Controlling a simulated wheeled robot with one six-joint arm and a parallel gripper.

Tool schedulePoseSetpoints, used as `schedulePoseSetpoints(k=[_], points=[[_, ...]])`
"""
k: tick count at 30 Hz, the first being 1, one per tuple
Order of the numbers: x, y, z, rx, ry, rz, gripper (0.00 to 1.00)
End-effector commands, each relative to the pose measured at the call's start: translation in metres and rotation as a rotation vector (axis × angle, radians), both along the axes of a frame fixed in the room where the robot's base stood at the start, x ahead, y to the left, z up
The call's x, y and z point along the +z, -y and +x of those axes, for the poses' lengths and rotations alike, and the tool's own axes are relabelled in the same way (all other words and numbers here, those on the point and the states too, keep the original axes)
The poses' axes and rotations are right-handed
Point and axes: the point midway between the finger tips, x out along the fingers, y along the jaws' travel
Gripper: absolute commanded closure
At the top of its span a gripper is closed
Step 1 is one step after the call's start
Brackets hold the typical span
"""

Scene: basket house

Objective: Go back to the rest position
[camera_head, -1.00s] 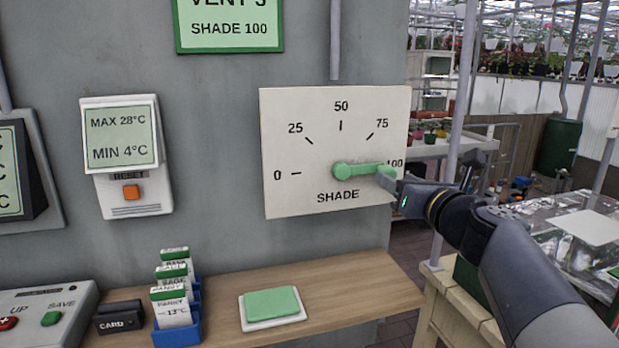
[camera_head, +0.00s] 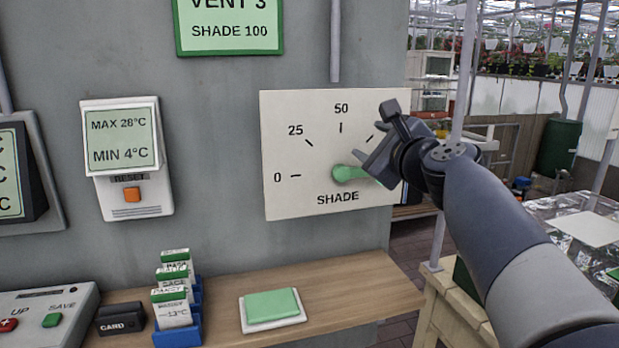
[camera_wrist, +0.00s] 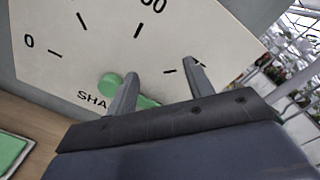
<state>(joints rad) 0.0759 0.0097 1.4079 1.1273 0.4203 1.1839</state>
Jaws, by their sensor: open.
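The SHADE dial plate (camera_head: 290,130) is cream, with marks from 0 to 100, on the grey wall. Its green lever knob (camera_head: 346,173) points right. My gripper hides its far end and the 100 mark. The sign above reads SHADE 100 (camera_head: 229,28). My gripper (camera_head: 372,168) is open and empty, in front of the plate's right part. In the wrist view my gripper's two fingers (camera_wrist: 161,72) are spread apart before the dial plate (camera_wrist: 100,50). The green knob (camera_wrist: 110,84) shows beside the left finger, and part of its lever shows between the fingers.
Below, a wooden shelf (camera_head: 385,292) holds a green pad (camera_head: 271,304), a blue card rack (camera_head: 178,332) and a black card reader (camera_head: 121,318). A thermometer box (camera_head: 126,155) hangs left. A grey pole (camera_head: 465,70) and a wooden table (camera_head: 440,300) stand right.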

Motion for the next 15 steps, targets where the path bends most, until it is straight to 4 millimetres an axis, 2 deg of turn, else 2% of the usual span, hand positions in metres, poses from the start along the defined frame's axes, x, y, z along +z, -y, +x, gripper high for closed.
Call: schedulePoseSetpoints(k=[6,15], points=[[0.010,-0.020,-0.006,0.003,0.072,-0.244,0.51],[0.014,-0.046,-0.013,0.004,0.162,-0.563,0.51]])
